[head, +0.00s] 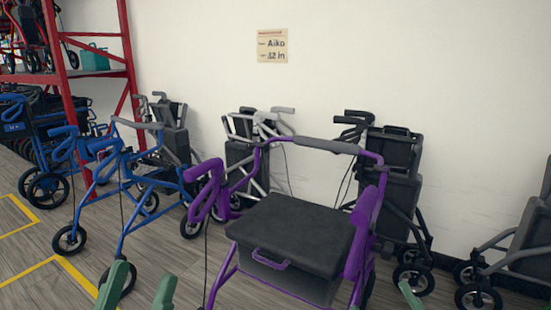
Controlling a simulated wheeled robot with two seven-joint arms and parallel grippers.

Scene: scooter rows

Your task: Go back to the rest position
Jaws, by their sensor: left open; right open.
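My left gripper (139,287) shows at the bottom edge of the head view, left of centre. Its two green fingers stand apart with nothing between them. My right gripper (410,296) shows only as a green fingertip at the bottom edge, right of centre; the rest of it is out of frame. Both grippers are open, and I see nothing held. A purple rollator (295,232) with a black seat stands between and beyond the two grippers. I cannot tell any contact between the grippers and the rollators.
A blue rollator (128,200) stands at the left. Folded grey and black rollators (388,190) line the white wall, with another (520,250) at the right edge. A red shelf rack (60,75) stands at the left. Wooden floor with yellow lines (75,272) is open at lower left.

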